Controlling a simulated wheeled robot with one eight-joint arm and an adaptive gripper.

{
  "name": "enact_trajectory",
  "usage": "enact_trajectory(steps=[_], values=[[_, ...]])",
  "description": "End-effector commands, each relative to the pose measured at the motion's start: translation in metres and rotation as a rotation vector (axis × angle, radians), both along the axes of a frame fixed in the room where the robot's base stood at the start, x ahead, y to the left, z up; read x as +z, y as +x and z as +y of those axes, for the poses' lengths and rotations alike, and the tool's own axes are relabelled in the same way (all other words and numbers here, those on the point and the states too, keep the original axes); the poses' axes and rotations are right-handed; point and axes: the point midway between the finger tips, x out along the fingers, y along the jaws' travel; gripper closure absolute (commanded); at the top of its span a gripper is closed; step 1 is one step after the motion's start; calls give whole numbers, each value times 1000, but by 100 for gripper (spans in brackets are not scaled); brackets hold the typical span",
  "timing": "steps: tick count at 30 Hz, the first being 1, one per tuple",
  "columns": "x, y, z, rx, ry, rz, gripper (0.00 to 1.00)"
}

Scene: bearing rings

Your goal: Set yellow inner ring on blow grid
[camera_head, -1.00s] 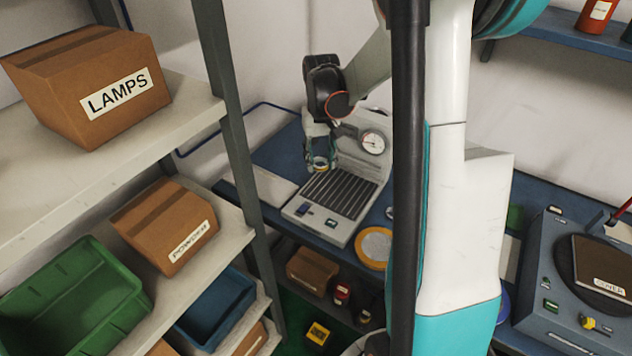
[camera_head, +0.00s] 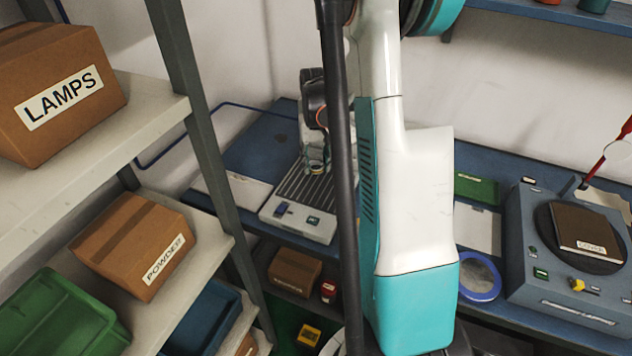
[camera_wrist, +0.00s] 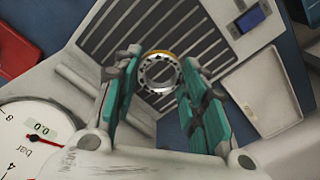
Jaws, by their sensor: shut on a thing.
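The yellow inner ring (camera_wrist: 160,54) shows in the wrist view as a yellow edge on a silvery ring with round parts, between my fingertips. My gripper (camera_wrist: 160,70) has its teal-padded fingers shut on it. In the head view my gripper (camera_head: 317,166) is over the upper part of the blow grid, and the ring is small there. The blow grid (camera_head: 299,187) is a dark slatted panel in a pale housing on the blue bench. Its slats (camera_wrist: 208,38) also show in the wrist view. I cannot tell whether the ring touches the slats.
A round pressure gauge (camera_wrist: 32,140) is at the lower left of the wrist view. A grey machine with a dark turntable (camera_head: 580,232) stands at the right of the bench. Shelves with a LAMPS box (camera_head: 60,95) and a POWDER box (camera_head: 135,245) fill the left. My arm hides mid-bench.

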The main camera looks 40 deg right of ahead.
Motion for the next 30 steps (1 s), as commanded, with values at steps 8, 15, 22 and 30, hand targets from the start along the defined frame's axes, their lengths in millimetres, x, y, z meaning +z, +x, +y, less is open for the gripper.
enact_trajectory(steps=[8,15,22,30], values=[[-26,0,0,0,0,0,87],[-57,0,0,0,0,0,87],[-66,0,0,0,0,0,87],[-70,0,0,0,0,0,59]])
